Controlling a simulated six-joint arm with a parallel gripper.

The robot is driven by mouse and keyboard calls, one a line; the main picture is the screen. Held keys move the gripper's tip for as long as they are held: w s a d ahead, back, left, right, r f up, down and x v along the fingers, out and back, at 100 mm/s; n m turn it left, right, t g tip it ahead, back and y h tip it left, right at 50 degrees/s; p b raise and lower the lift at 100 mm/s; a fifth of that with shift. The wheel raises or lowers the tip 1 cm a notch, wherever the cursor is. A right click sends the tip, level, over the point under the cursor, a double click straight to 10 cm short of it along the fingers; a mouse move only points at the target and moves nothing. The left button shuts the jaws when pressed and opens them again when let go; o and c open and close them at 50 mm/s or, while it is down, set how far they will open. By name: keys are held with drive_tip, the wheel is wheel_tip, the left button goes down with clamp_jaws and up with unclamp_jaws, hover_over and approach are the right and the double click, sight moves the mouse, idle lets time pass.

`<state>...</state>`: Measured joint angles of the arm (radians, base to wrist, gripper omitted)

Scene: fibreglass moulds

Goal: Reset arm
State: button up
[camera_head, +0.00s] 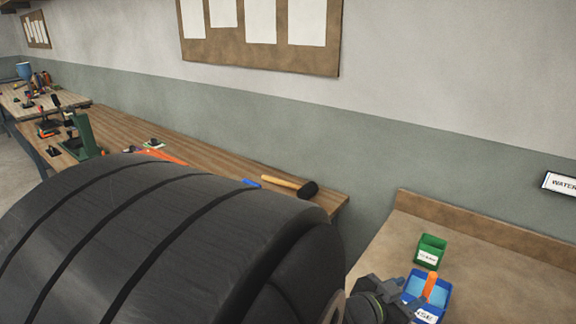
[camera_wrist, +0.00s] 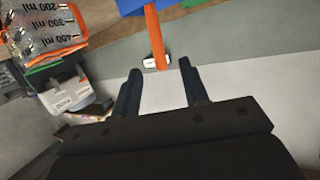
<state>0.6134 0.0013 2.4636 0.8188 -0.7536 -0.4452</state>
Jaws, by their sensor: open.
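My gripper (camera_wrist: 160,68) shows in the wrist view with its two dark fingers apart and nothing held between them. An orange-handled tool (camera_head: 432,287) stands in the blue bin. In the wrist view an orange bar with a pale end (camera_wrist: 156,45) lies beyond the fingertips, with a gap to them.
A green bin (camera_head: 431,250) stands behind the blue one on the right bench (camera_head: 385,250). A mallet (camera_head: 290,186) lies on the wooden bench (camera_head: 215,160). A clear measuring vessel (camera_wrist: 45,32) is at upper left in the wrist view. A large dark form hides much of the head view.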

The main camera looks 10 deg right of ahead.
sight(426, 284)
drive_tip(key=x, duration=1.1)
drive_tip(key=shift+w+d+f, duration=0.1)
drive_tip(key=shift+d+f, duration=0.05)
drive_tip(key=shift+d, duration=0.15)
drive_tip(key=shift+r, duration=0.3)
drive_tip(key=shift+a+f, duration=0.1)
drive_tip(key=shift+f, duration=0.05)
drive_tip(key=shift+a+f, duration=0.1)
drive_tip(key=v, duration=1.2)
drive_tip(key=x, duration=1.2)
drive_tip(key=shift+d, duration=0.2)
wheel_tip(426, 284, up, 10)
drive_tip(key=w+a+n+t+y, duration=0.1)
drive_tip(key=w+n+t, duration=0.1)
drive_tip(key=w, duration=0.4)
drive_tip(key=shift+w+a+r+t, duration=0.15)
drive_tip(key=shift+a+r+t, duration=0.2)
drive_tip(key=shift+r+t, duration=0.25)
